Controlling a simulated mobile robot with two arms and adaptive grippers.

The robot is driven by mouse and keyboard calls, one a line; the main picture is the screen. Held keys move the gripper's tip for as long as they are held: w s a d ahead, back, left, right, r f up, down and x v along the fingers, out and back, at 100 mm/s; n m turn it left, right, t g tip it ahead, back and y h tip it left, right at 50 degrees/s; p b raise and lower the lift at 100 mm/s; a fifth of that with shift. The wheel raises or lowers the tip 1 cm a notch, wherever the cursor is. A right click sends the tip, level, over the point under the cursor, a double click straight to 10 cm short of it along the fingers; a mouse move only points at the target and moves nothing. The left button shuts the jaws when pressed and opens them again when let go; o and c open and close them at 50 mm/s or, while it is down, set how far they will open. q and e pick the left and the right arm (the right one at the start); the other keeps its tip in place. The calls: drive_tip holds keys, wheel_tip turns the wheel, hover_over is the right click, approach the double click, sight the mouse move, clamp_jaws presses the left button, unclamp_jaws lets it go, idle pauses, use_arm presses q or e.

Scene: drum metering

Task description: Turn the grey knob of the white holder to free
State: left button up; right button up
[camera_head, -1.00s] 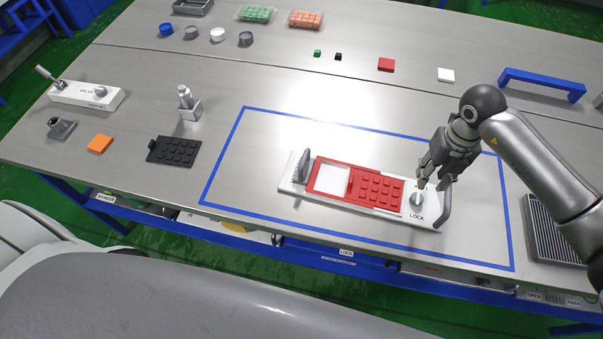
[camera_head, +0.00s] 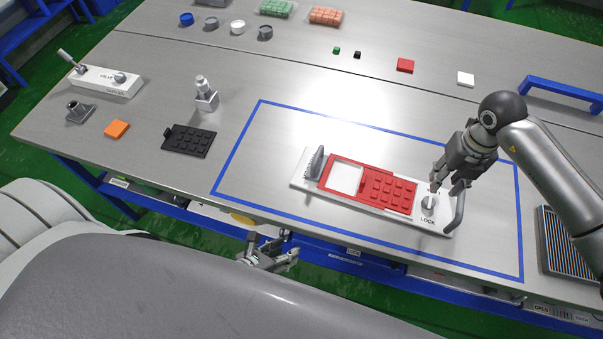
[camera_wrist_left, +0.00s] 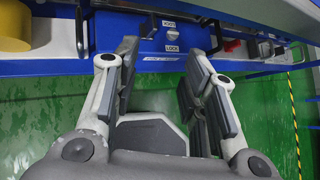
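The white holder (camera_head: 300,183) lies inside the blue outline on the table, with a red gridded plate (camera_head: 388,192) on it. Its grey knob (camera_head: 428,203) is at the right end, just above the printed word LOCK. My right gripper (camera_head: 447,190) is just above and beside the knob, fingers pointing down and apart; whether a finger touches the knob I cannot tell. My left gripper (camera_head: 275,262) is low in front of the table edge, away from the holder. In the left wrist view it (camera_wrist_left: 160,85) is open, with nothing between its fingers.
A grey bar handle (camera_head: 459,210) rises at the holder's right end and a grey upright piece (camera_head: 315,163) at its left. A black gridded plate (camera_head: 188,140) and an orange square (camera_head: 117,129) lie to the left. A ridged tray (camera_head: 570,245) is at right.

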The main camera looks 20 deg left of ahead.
use_arm(q)
drive_tip(key=s+d+r+m+h, duration=0.2)
drive_tip(key=d+r+m, duration=0.2)
drive_tip(key=r+m, duration=0.15)
drive_tip(key=n+t+y, duration=0.3)
drive_tip(key=n+t, duration=0.1)
drive_tip(key=t, duration=0.1)
approach(319, 151)
drive_tip(key=s+d, duration=0.4)
drive_tip(key=d, duration=0.2)
drive_tip(key=w+a+f+n+y, duration=0.1)
drive_tip(key=w, duration=0.3)
drive_tip(key=w+a+f+n+y, duration=0.1)
drive_tip(key=w, duration=0.3)
drive_tip(key=w+a+f+n, duration=0.1)
drive_tip(key=w+f+n, duration=0.1)
drive_tip(key=w, duration=0.3)
drive_tip(key=shift+a+y, duration=0.35)
drive_tip(key=shift+y, duration=0.05)
clamp_jaws()
